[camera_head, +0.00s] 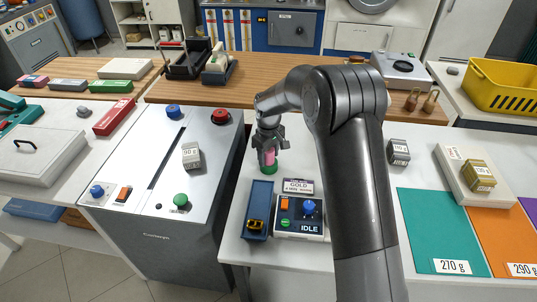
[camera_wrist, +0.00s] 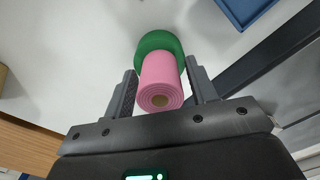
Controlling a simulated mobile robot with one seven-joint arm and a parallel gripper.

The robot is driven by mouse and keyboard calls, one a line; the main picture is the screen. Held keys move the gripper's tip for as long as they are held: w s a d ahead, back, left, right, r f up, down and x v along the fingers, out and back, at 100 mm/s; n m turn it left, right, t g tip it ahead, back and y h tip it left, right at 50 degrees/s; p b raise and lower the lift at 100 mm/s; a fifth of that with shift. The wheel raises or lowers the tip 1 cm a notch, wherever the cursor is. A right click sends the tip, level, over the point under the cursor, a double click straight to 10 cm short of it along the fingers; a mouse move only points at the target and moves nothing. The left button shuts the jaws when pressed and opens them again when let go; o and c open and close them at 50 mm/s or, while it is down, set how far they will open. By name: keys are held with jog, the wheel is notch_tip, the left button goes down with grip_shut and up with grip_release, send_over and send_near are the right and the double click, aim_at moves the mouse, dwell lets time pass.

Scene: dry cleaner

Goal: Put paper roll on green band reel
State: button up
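The pink paper roll (camera_head: 269,157) stands upright on the green band reel (camera_head: 268,170) on the white table. The wrist view shows the roll (camera_wrist: 160,80) from above, with its brown core end towards the camera and the green reel (camera_wrist: 158,41) beyond it. My gripper (camera_head: 270,146) is above the reel, its fingers on both sides of the roll. In the wrist view my gripper (camera_wrist: 163,80) looks open, with narrow gaps beside the roll. The exact seating of the roll on the reel is partly hidden.
A blue tray (camera_head: 259,208) and a control box reading IDLE (camera_head: 300,217) stand just in front of the reel. A grey machine (camera_head: 165,165) with buttons is at left. Labelled weights (camera_head: 399,152) and coloured mats (camera_head: 440,228) lie at right.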

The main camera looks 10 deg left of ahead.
jog(key=shift+o, duration=0.6)
jog(key=shift+r, duration=0.1)
notch_tip(320, 180, up, 12)
jog(key=shift+f, duration=0.1)
jog(key=s+d+r+m+t, duration=0.3)
jog(key=s+d+r+m, duration=0.2)
jog(key=s+d+r, duration=1.05)
jog(key=s+d+f+m+t, duration=0.1)
jog(key=s+d+m, duration=0.2)
jog(key=s, duration=0.6)
jog(key=s+d+f+m+t, duration=0.1)
jog(key=s+d, duration=0.4)
jog(key=s, duration=0.5)
jog(key=shift+s+d+f+m+t, duration=0.25)
jog(key=shift+m+t, duration=0.05)
jog(key=shift+m, duration=0.6)
